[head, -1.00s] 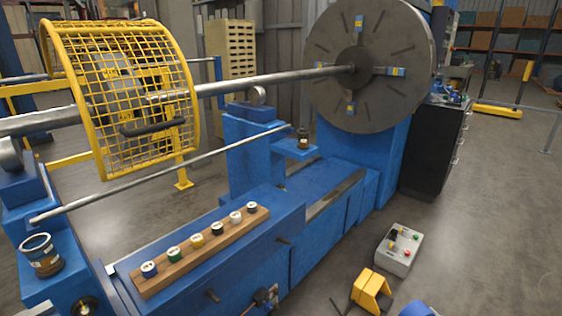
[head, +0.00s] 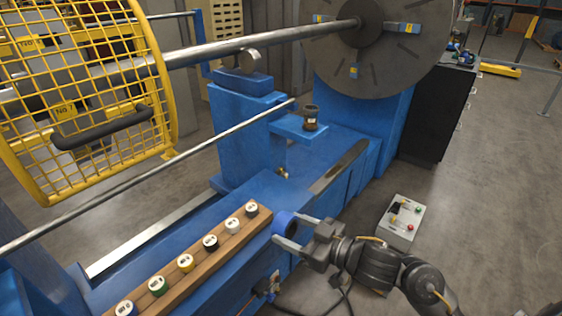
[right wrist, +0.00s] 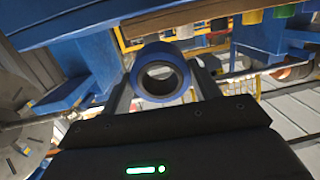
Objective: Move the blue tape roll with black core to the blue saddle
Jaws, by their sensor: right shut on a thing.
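The blue tape roll with black core (head: 284,222) is in my right gripper (head: 289,231), beside the far end of the wooden rack. In the right wrist view the roll (right wrist: 158,49) sits between the two fingers, its open core facing the camera. I cannot tell whether it touches the rack or bed. A blue upright block (head: 245,135) with a roller on top and a side shelf (head: 298,127) stands on the blue bed; I take this to be the blue saddle, but am not certain. My left gripper is out of view.
A wooden rack (head: 222,243) holds several small labelled rolls. A thin rod (head: 190,155) and a thick shaft (head: 260,42) cross above the bed. A yellow mesh guard (head: 163,75) is left. A control box (head: 402,221) stands right.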

